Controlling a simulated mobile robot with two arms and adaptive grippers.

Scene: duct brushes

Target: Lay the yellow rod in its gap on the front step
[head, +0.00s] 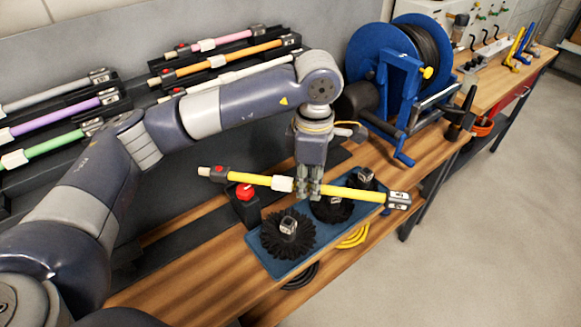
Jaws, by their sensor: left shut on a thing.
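The yellow rod (352,193) has a white collar, a dark red-buttoned piece near its left end and a grey metal fitting at its right end. My left gripper (308,192) is shut on the rod near its middle and holds it nearly level above a blue tray. The stepped black rack stands at the back left. Its steps carry an orange rod (245,52), a pink rod (232,38), a white rod (240,74), a purple rod (60,116), a green rod (55,145) and a grey rod (40,96). My arm hides part of the rack's front. My right gripper is not in view.
The blue tray (277,268) with round black brushes (288,238) lies on the wooden bench (190,272) below the rod. A red-topped block (244,193) stands beside it. A blue hose reel (400,75) stands behind to the right.

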